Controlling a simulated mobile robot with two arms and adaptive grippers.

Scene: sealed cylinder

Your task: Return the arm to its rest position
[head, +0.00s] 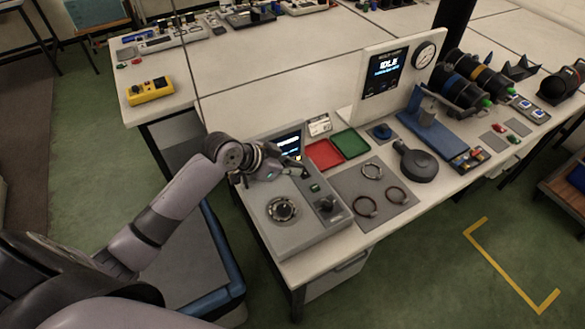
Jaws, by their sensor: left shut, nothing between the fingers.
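My left arm comes in from the lower left, and its gripper (301,172) is shut and empty. It hangs over the upper part of a grey control console (302,225), in front of a small lit screen (288,143). I cannot tell whether the fingertips touch the console. A round metal ring fitting (283,209) and a black knob (326,204) sit on the console below the gripper. My right gripper is not in view.
Right of the console are a red tray (323,155), a green tray (350,143) and a grey mat (398,212) with several rings. A white panel with a gauge (424,56) and black cylinders stand farther right.

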